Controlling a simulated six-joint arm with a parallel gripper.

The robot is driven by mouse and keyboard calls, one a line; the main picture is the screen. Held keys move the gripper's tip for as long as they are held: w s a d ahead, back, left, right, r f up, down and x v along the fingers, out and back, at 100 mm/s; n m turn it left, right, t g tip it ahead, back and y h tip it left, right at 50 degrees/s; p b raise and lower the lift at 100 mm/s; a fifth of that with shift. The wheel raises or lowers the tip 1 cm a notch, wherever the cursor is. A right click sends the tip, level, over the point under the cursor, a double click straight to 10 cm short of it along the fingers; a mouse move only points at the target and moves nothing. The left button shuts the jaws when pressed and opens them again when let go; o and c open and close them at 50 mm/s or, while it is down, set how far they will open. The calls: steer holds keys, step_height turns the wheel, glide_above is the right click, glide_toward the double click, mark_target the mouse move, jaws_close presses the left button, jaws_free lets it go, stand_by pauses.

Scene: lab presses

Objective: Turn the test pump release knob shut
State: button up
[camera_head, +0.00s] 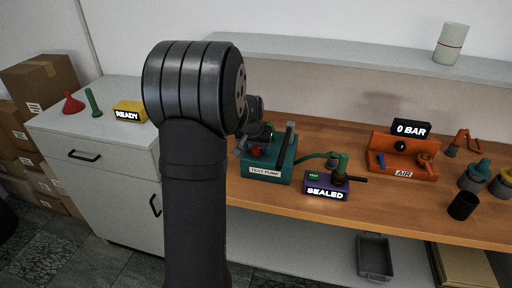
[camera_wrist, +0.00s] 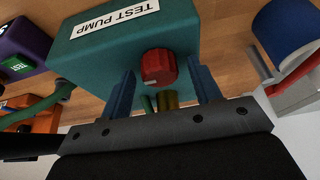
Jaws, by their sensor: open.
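The teal test pump (camera_head: 266,172) stands on the wooden bench, with a white TEST PUMP label on its front. Its red release knob (camera_head: 257,152) shows small beside my arm. In the wrist view the ridged red knob (camera_wrist: 159,67) sticks out from the teal pump body (camera_wrist: 190,30). My gripper (camera_wrist: 164,75) is open, with one blue finger on each side of the knob and a visible gap to each. Whether the fingertips reach past the knob's face is hard to tell. My arm hides part of the pump's surroundings in the head view.
A purple box marked SEALED (camera_head: 326,190) and a green hose (camera_head: 315,157) lie right of the pump. An orange AIR unit (camera_head: 405,160) with a 0 BAR display stands farther right, near a black cup (camera_head: 463,206). A yellow READY box (camera_head: 129,111) sits on the left cabinet.

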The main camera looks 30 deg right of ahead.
steer(key=c, duration=1)
steer(key=shift+n, duration=0.3)
steer(key=n+y, duration=0.1)
steer(key=n, duration=0.2)
steer(key=shift+s+d+t, duration=0.1)
steer(key=shift+t, duration=0.3)
steer(key=shift+n+y, duration=0.8)
steer(key=shift+n, duration=1)
steer(key=o, duration=1)
